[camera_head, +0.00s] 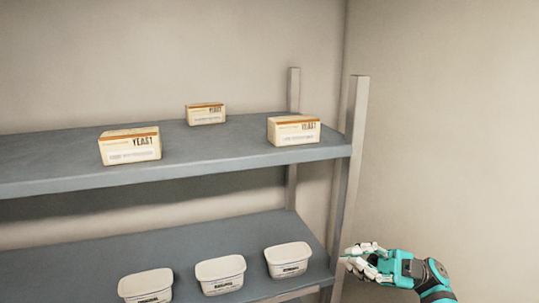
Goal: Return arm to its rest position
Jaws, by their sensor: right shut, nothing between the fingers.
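My right gripper (362,258) is at the lower right, just right of the shelf's front post. Its white fingers point left and are shut, with nothing between them. The teal and black wrist behind it runs off the bottom right. My left gripper is out of view.
A grey metal shelf (60,166) fills the left and middle. Several yeast boxes (131,146) stand on its upper board. White lidded tubs (287,259) sit on the lower board, the nearest left of my right gripper. A post (353,140) edges the shelf; bare wall lies right.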

